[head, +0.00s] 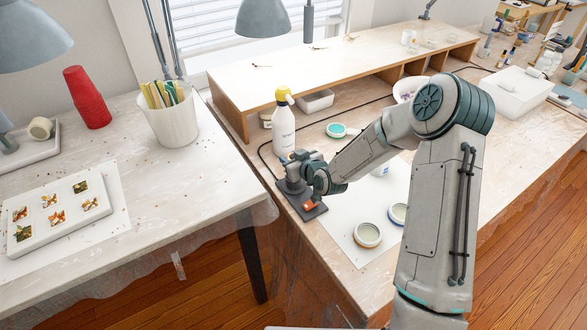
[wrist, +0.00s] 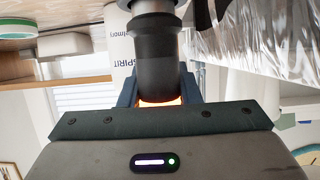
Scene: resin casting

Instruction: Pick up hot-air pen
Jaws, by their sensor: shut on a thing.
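The hot-air pen (wrist: 155,60) shows in the wrist view as a dark cylinder with a silvery end, between the two blue-grey fingers of my gripper (wrist: 158,92). My gripper is shut on it. An orange glow or part shows at its lower end, by the gripper body. In the head view my gripper (head: 296,166) is low over a dark stand plate (head: 316,212) at the bench's left edge. A dark round part and an orange piece show there. My gripper hides much of the pen, and I cannot tell whether it is clear of its stand.
A white spray bottle with a yellow top (head: 283,125) stands just behind my gripper. Open jars (head: 367,235) stand on a white sheet (head: 345,240) to the right. A wooden shelf (head: 330,60) runs along the back. A gap separates the left table (head: 200,210) from this bench.

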